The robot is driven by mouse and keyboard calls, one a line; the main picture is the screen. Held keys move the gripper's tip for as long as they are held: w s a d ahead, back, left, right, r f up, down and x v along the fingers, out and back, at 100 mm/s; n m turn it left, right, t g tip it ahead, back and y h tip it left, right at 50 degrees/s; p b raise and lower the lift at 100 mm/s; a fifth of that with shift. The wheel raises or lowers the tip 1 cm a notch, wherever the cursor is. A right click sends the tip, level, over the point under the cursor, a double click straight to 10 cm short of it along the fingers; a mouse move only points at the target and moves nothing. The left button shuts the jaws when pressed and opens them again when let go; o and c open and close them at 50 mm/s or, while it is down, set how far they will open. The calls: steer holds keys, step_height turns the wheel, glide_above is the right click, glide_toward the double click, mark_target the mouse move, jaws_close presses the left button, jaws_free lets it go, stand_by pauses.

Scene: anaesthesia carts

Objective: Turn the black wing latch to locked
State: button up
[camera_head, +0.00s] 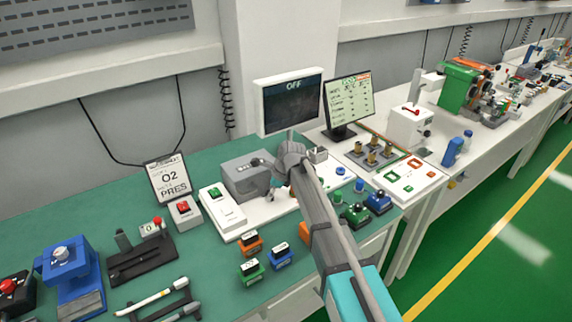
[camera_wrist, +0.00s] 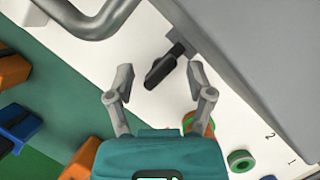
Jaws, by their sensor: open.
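The black wing latch (camera_wrist: 162,68) shows in the wrist view on a white surface, beside a large grey housing (camera_wrist: 245,55). Its wing lies slanted, from lower left to upper right. My gripper (camera_wrist: 160,75) is open, with one finger to the left of the latch and one to the right. The latch appears between the fingertips, with visible gaps on both sides and no clear contact. In the head view I cannot make out the latch, and my arm covers part of the area beside the grey box (camera_head: 245,178).
A curved grey handle (camera_wrist: 92,18) lies at the wrist view's upper left. Orange and blue blocks (camera_wrist: 20,122) stand at the left. A green ring (camera_wrist: 240,160) lies at lower right. In the head view, a monitor reading OFF (camera_head: 290,105) stands behind my arm.

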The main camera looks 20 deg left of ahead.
steer(key=shift+d+r+p, duration=0.15)
steer(key=shift+r+p, duration=0.45)
steer(key=shift+r, duration=0.05)
steer(key=p+v, duration=1.1)
steer(key=v, duration=0.1)
steer(key=shift+r, duration=0.25)
steer(key=shift+d, duration=0.15)
steer(key=s+d+n+h, duration=0.1)
steer(key=s+d+n, duration=0.4)
steer(key=d, duration=0.7)
steer(key=s+d+f+n+h, duration=0.1)
steer(key=s+d+n, duration=0.5)
steer(key=d, duration=0.7)
steer(key=s+d+n+h, duration=0.2)
steer(key=s+d+n, duration=0.3)
steer(key=d, duration=0.8)
steer(key=shift+s+d+f+n+h, duration=0.2)
steer(key=shift+s+n+h, duration=0.15)
steer(key=shift+s, duration=0.3)
steer(key=shift+a, duration=0.1)
